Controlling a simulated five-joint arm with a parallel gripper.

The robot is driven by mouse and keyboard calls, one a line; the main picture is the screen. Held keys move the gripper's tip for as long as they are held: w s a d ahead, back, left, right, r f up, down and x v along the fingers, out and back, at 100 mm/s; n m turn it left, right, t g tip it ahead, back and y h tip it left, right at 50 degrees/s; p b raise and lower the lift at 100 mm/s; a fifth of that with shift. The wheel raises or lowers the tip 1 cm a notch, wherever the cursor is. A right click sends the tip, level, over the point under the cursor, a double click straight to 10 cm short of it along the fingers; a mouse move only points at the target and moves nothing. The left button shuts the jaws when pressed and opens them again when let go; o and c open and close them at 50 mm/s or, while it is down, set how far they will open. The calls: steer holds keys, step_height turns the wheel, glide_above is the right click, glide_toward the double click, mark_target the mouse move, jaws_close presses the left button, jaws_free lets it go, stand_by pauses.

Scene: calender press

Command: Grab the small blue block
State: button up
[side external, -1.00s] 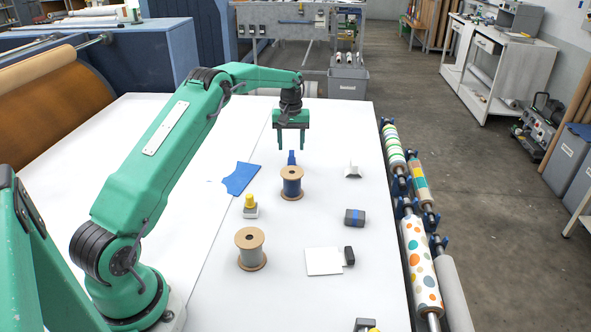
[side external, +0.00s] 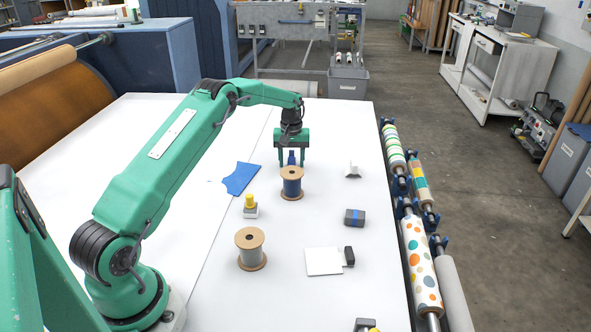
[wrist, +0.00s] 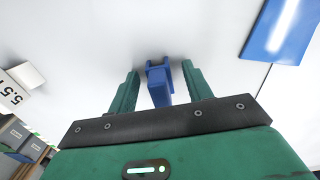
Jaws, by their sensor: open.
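The small blue block (side external: 291,158) stands on the white table behind the spool of blue thread, which hides its lower part in the side external view. My gripper (side external: 292,163) is lowered around it, with one finger to each side. In the wrist view the blue block (wrist: 160,82) sits between the two green fingers of my gripper (wrist: 161,80). A gap shows on both sides of it, so my gripper is open and holds nothing.
The blue-thread spool (side external: 291,184) stands just in front of my gripper. A flat blue piece (side external: 241,178) lies to the left, and a small white piece (side external: 352,170) to the right. A tan spool (side external: 250,249) and a grey block with a blue band (side external: 354,218) are nearer the camera.

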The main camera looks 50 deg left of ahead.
mark_target(292, 153)
steer(key=shift+c, duration=0.4)
steer(key=c, duration=1)
steer(key=shift+r, duration=0.95)
step_height(292, 153, up, 2)
steer(key=shift+r, duration=0.1)
steer(key=d+r, duration=0.2)
steer(key=d, duration=0.2)
steer(key=s+d+r, duration=0.1)
steer(key=d+r, duration=0.1)
steer(key=d, duration=0.1)
steer(key=d+r, duration=0.3)
steer(key=d, duration=0.1)
steer(key=shift+s+d, duration=0.15)
steer(key=shift+d, duration=0.2)
